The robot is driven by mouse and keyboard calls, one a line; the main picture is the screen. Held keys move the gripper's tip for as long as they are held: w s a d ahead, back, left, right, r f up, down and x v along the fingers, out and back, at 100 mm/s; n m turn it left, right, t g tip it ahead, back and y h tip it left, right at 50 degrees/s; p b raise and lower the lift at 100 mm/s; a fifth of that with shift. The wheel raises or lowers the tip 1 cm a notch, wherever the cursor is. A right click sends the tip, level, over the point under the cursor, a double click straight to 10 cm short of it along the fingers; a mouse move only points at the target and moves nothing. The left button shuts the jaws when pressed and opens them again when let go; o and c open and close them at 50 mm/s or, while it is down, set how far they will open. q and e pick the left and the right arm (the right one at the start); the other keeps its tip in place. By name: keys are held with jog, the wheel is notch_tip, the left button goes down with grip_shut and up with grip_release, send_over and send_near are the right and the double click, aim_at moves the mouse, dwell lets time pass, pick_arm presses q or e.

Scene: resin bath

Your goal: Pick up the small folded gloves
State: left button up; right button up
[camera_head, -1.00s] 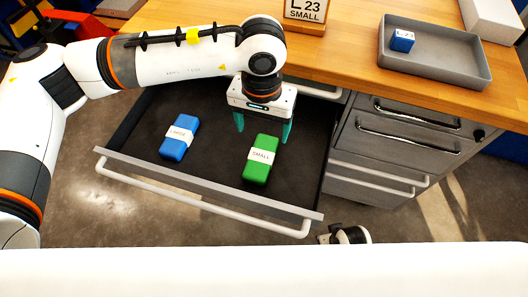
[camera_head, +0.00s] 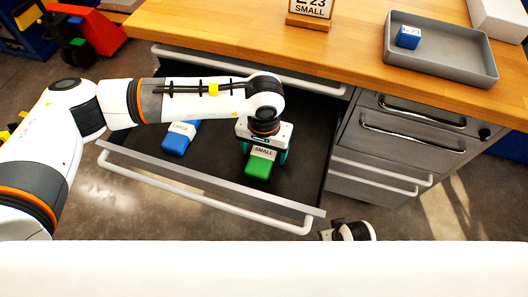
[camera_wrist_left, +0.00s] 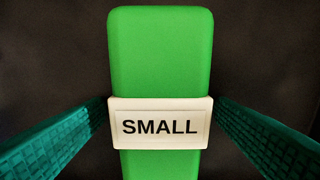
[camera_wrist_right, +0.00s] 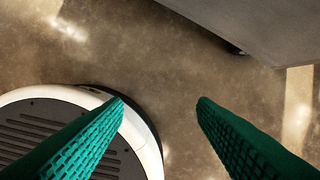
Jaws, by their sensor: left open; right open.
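The small folded gloves are a green bundle (camera_head: 258,168) with a white band reading SMALL, lying in the open drawer. My left gripper (camera_head: 264,155) is over the bundle, pointing down, its teal fingers on either side. In the left wrist view the green bundle (camera_wrist_left: 160,55) lies between the open fingers, with a gap at both sides. In the head view the gripper hides the bundle's far end. My right gripper (camera_wrist_right: 162,100) is open and empty above the floor, beside the drawer unit.
A blue bundle (camera_head: 176,143) lies left in the same drawer (camera_head: 215,183), partly behind my left arm. On the wooden worktop (camera_head: 345,55) stand a sign (camera_head: 309,12) reading SMALL and a grey tray (camera_head: 440,62) holding a small blue block (camera_head: 408,38).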

pick_arm(q)
jog(key=c, duration=1.1)
jog(key=shift+o, duration=0.2)
jog(key=shift+r, duration=0.1)
